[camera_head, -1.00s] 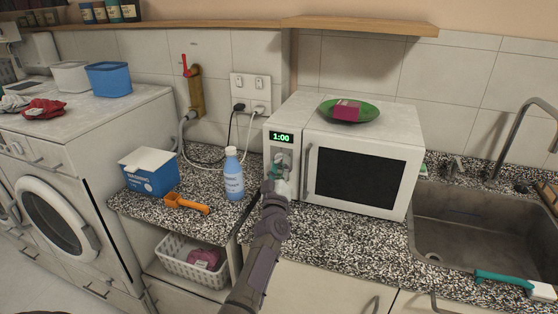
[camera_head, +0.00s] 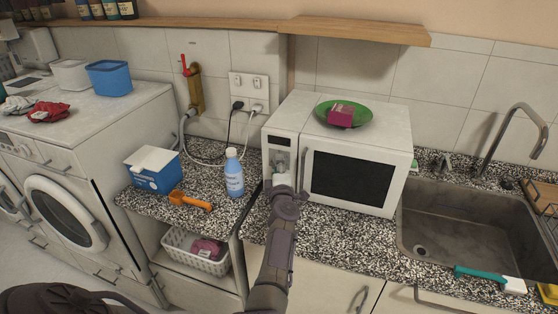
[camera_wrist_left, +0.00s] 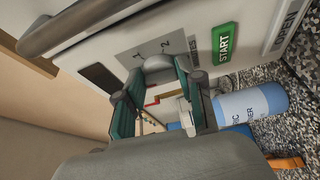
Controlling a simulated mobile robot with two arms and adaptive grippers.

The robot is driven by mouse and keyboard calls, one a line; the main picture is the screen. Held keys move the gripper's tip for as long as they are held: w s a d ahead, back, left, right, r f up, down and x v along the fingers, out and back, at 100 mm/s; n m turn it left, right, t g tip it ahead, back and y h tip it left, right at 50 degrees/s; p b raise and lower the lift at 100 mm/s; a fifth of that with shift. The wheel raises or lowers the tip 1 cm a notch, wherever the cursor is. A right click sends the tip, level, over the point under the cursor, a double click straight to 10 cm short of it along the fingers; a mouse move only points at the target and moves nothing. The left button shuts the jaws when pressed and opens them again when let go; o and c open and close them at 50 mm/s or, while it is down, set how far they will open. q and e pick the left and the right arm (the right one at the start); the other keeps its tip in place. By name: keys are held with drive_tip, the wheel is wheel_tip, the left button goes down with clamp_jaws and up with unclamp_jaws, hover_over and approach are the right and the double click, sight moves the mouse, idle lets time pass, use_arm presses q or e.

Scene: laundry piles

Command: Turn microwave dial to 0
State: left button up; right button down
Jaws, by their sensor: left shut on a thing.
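The white microwave (camera_head: 393,150) stands on the counter, with its control panel left of the door. In the head view its display (camera_head: 281,139) is dark. My left gripper (camera_head: 281,176) is at the lower part of this panel and hides most of the dial. In the left wrist view, the grey dial (camera_wrist_left: 157,63) sits between the two green-sided fingers of my left gripper (camera_wrist_left: 160,76), which is shut on it. Markings 1 and 2 show beside the dial. The green START button (camera_wrist_left: 224,43) is beside it. My right gripper is not in view.
A blue bottle (camera_head: 234,176), an orange scoop (camera_head: 190,201) and a blue-white box (camera_head: 153,174) stand left. The sink (camera_head: 470,228) is right.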

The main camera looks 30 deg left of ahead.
use_arm(q)
drive_tip(key=shift+n+p, duration=0.45)
drive_tip(key=shift+n, duration=0.05)
drive_tip(key=o, duration=1.1)
drive_tip(key=shift+o, duration=0.2)
